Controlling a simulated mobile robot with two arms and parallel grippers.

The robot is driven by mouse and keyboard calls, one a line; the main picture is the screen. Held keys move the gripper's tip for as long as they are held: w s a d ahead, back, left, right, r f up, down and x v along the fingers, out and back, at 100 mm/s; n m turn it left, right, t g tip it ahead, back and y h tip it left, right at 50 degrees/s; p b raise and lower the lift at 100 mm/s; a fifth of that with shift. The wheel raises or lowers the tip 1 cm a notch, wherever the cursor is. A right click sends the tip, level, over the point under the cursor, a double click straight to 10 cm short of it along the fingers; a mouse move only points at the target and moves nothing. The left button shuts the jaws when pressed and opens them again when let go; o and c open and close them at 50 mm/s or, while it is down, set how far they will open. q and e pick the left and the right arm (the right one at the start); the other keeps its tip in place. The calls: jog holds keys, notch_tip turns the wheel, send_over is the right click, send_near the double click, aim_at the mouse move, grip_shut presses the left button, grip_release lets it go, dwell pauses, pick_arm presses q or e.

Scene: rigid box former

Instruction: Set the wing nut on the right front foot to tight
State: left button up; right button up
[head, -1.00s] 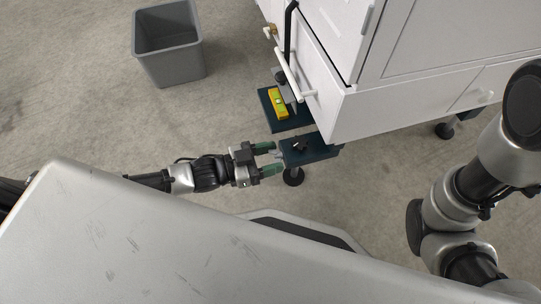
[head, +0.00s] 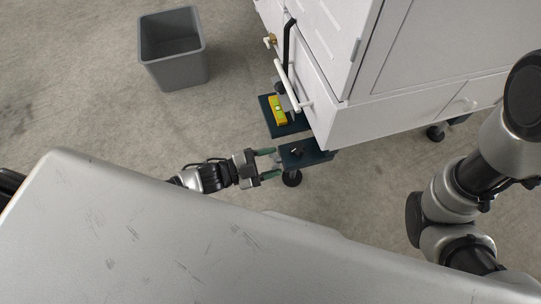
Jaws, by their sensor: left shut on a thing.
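My left gripper (head: 272,163) reaches in from the left, low beside the machine, at the left edge of a dark plate (head: 318,157). Its two green-padded fingers are on either side of a small light grey piece at that edge, which looks like the wing nut (head: 278,157); it is mostly hidden and its setting cannot be read. The gripper is shut on it. A black foot (head: 292,179) stands on the floor under this plate. A small black part (head: 296,152) sits on top of the plate. My right gripper is not in view; only my right arm shows.
The white machine (head: 330,120) with a white handle bar fills the upper right. A yellow level (head: 279,110) lies on a second dark plate (head: 270,125). A grey bin (head: 175,72) stands at the upper left.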

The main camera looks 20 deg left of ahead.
pick_arm(q)
jog(key=m+p, duration=0.1)
jog(key=m, duration=0.1)
jog(key=shift+m, duration=0.4)
jog(key=m+p, duration=0.1)
jog(key=m, duration=0.1)
jog(key=shift+m, duration=0.4)
jog(key=m, duration=0.5)
jog(key=o, duration=0.9)
jog(key=shift+o, duration=0.2)
jog(key=shift+a, duration=0.1)
